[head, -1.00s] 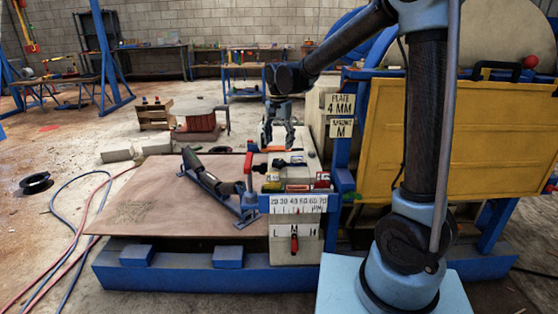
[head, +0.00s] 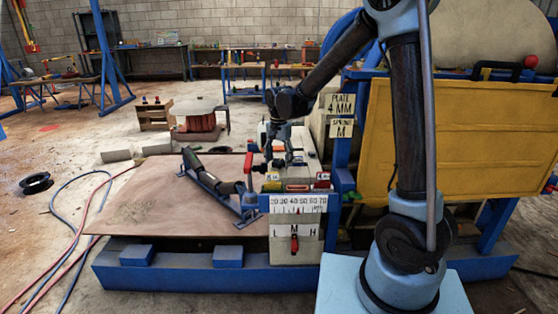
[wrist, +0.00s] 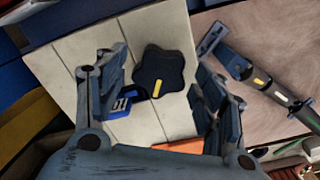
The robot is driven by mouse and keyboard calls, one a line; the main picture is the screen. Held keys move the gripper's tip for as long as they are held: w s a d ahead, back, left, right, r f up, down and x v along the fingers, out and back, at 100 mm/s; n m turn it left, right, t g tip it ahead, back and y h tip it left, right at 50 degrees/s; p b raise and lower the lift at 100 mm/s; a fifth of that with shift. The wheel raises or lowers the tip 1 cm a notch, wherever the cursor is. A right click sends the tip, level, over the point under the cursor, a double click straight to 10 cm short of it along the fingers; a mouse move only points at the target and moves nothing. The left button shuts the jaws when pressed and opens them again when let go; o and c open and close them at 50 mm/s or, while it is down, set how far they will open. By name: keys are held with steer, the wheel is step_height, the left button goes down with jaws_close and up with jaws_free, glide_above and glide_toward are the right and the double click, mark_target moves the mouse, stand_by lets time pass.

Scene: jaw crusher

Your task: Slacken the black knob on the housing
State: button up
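The black knob (wrist: 163,73) shows in the wrist view as a lobed star shape with a yellow mark pointing toward the bottom of the picture. It sits on the pale panelled top of the housing (wrist: 75,48). My gripper (wrist: 168,95) is open, with one finger on each side of the knob and visible gaps between. In the head view my gripper (head: 280,155) points down over the housing (head: 312,142). The knob cannot be made out there, as the gripper hides that area.
A red-handled clamp (head: 249,165) stands left of the housing. A dark roller on a blue bracket (head: 208,180) lies on the brown sheet (head: 140,205). A yellow panel (head: 440,140) rises at the right. A blue tag (wrist: 121,103) lies near the left finger.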

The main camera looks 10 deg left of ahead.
steer(key=c, duration=0.7)
steer(key=shift+n, duration=0.4)
steer(key=n, duration=1.2)
steer(key=shift+n, duration=0.3)
steer(key=n, duration=0.5)
steer(key=shift+d, duration=0.1)
steer(key=shift+w, duration=0.1)
steer(key=o, duration=1)
